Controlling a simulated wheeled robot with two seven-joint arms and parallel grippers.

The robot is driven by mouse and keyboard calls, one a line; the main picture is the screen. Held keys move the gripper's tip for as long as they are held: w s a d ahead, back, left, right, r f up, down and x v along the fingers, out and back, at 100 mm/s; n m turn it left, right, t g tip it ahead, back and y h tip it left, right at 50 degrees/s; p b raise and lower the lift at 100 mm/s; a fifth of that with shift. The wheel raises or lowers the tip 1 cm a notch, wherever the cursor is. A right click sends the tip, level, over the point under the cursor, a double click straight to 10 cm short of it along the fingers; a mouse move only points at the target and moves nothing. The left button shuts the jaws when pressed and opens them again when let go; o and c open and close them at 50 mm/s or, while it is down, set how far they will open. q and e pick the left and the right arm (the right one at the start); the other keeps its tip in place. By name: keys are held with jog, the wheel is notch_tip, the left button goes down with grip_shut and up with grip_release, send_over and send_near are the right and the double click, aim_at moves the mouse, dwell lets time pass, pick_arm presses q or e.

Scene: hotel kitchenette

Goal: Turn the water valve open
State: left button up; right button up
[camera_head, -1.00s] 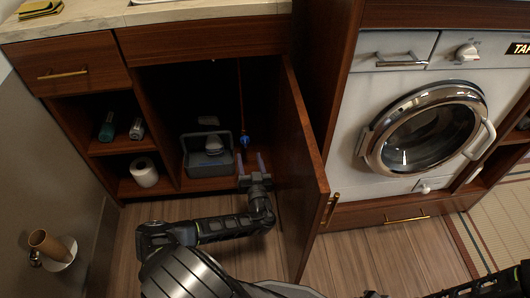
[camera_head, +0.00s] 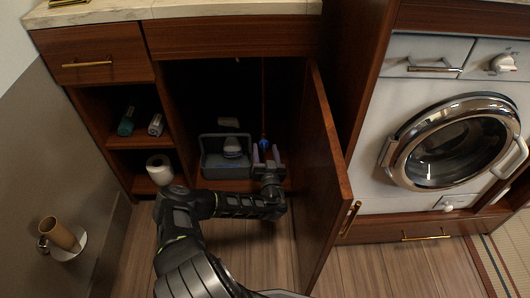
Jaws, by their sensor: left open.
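The water valve shows as a small blue handle (camera_head: 264,144) on a thin reddish vertical pipe (camera_head: 263,100) inside the dark open cabinet. My left gripper (camera_head: 266,155) is inside the cabinet opening, low in front of the valve. Its two fingers are apart, one on each side of the blue handle as seen from here. I cannot tell whether they touch it. The gripper hides the area below the valve. My right gripper is not in view.
The open wooden door (camera_head: 325,170) stands close to the right of my left arm. A grey caddy (camera_head: 226,168) with a light item sits left of the gripper. Shelves at left hold bottles and a paper roll (camera_head: 159,170). A washing machine (camera_head: 450,140) is at right.

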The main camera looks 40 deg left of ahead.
pick_arm(q)
jog(key=shift+w+a, duration=0.25)
jog(key=shift+a, duration=0.05)
grip_shut()
dwell(0.6)
